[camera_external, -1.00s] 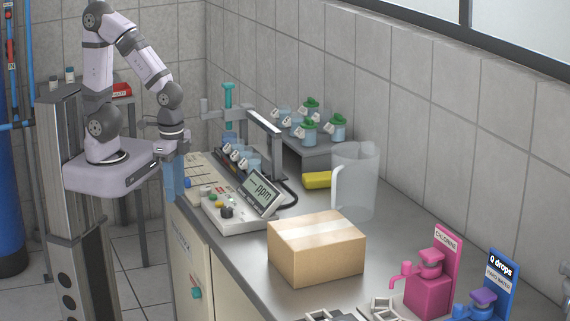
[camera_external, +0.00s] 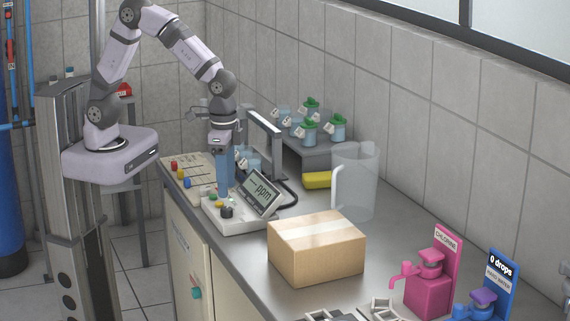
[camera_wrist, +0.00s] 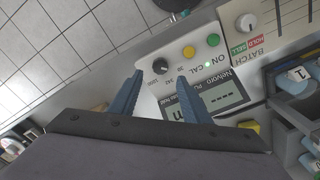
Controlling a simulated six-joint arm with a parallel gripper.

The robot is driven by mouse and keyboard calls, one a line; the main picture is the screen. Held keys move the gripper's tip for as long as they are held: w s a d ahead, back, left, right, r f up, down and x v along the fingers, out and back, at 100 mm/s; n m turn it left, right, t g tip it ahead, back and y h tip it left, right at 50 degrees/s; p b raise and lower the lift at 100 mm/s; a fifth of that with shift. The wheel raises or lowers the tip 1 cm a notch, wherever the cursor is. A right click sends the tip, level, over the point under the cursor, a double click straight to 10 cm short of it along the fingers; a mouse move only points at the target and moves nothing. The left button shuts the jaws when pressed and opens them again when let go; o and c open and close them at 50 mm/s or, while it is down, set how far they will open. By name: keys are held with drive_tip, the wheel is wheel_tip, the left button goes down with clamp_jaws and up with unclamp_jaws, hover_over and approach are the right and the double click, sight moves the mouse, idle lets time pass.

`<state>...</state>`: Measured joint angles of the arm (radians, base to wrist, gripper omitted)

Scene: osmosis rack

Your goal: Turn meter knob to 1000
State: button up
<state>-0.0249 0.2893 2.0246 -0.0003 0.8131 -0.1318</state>
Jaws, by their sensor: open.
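The meter (camera_external: 240,216) is a white box on the counter with a tilted screen (camera_external: 262,188) reading dashes and "ppm". Its dark knob (camera_external: 227,212) is at the front, beside yellow and green buttons. In the wrist view the knob (camera_wrist: 160,66) lies just beyond the left fingertip, with "342" and "1000" printed around it. The exact pointer setting is too small to read. My gripper (camera_external: 222,192) points down above the meter, behind the knob in the outside view. In the wrist view its blue fingers (camera_wrist: 158,84) are apart and empty, not around the knob.
A cardboard box (camera_external: 315,248) stands to the right of the meter, with a clear pitcher (camera_external: 355,182) behind it. A metal frame and vials (camera_external: 250,160) stand close behind my gripper. A panel with coloured knobs (camera_external: 190,178) lies left. The counter's front edge is near.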

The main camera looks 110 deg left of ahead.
sight(227, 208)
drive_tip(key=shift+w+r+n, duration=0.25)
drive_tip(key=shift+r+n, duration=0.15)
drive_tip(key=shift+r, duration=0.05)
drive_tip(key=shift+s+n, duration=0.25)
drive_tip(key=shift+n, duration=0.05)
drive_tip(key=shift+f+p, duration=0.85)
drive_tip(key=shift+f, duration=2.85)
drive_tip(key=c, duration=1)
